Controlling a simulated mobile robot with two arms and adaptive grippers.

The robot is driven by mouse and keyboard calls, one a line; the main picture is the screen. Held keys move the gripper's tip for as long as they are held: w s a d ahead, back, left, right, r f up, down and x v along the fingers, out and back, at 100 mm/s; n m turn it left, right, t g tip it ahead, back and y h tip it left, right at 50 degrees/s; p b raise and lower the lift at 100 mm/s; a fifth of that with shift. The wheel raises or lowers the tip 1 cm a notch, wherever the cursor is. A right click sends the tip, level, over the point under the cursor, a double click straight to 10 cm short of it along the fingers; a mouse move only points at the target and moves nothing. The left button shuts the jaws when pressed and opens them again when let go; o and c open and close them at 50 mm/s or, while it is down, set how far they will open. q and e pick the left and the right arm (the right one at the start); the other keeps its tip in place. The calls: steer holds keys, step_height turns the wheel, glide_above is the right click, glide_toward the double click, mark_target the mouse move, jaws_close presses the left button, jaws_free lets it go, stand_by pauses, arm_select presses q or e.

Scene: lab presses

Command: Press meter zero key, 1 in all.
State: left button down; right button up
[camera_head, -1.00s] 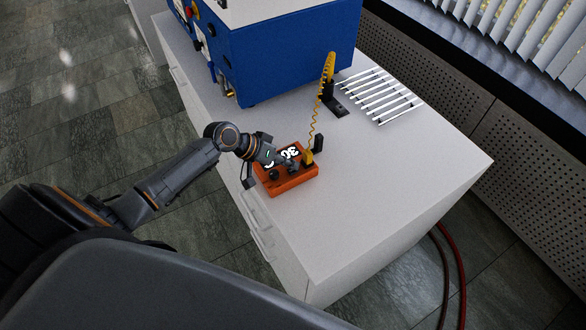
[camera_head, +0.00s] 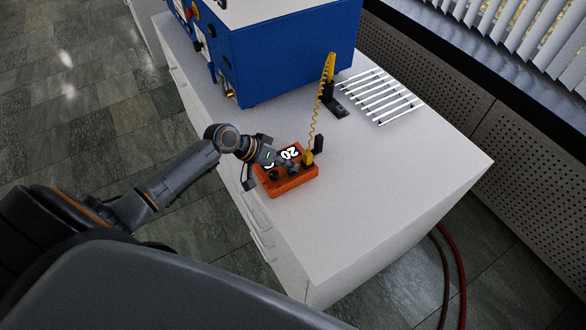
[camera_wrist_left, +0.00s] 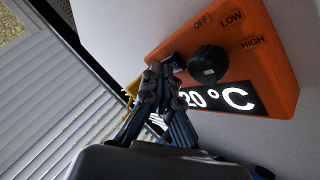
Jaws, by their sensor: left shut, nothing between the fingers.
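The orange meter (camera_head: 293,186) lies on the white worktop near its left edge. In the left wrist view the meter (camera_wrist_left: 285,75) shows a round black knob (camera_wrist_left: 208,64) with OFF, LOW and HIGH marks. Its display (camera_wrist_left: 235,98) reads 20 °C. A small dark key (camera_wrist_left: 174,62) is beside the knob, partly hidden by my fingertips. My left gripper (camera_wrist_left: 163,76) is shut and empty, its tips at this key; I cannot tell whether they press it. In the head view my left gripper (camera_head: 284,163) is over the meter. My right gripper is not in view.
A blue machine (camera_head: 290,55) stands at the back of the worktop (camera_head: 390,190). A yellow probe (camera_head: 328,68) with a coiled cord stands in a black holder (camera_head: 333,103) behind the meter. A white slatted rack (camera_head: 380,95) lies at the right. The front right worktop is clear.

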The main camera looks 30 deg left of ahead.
mark_target(290, 171)
arm_select(q)
steer(key=shift+r+p, duration=0.5)
steer(key=shift+r, duration=0.2)
step_height(290, 171, up, 5)
steer(key=p, duration=0.4)
steer(key=shift+p, duration=0.35)
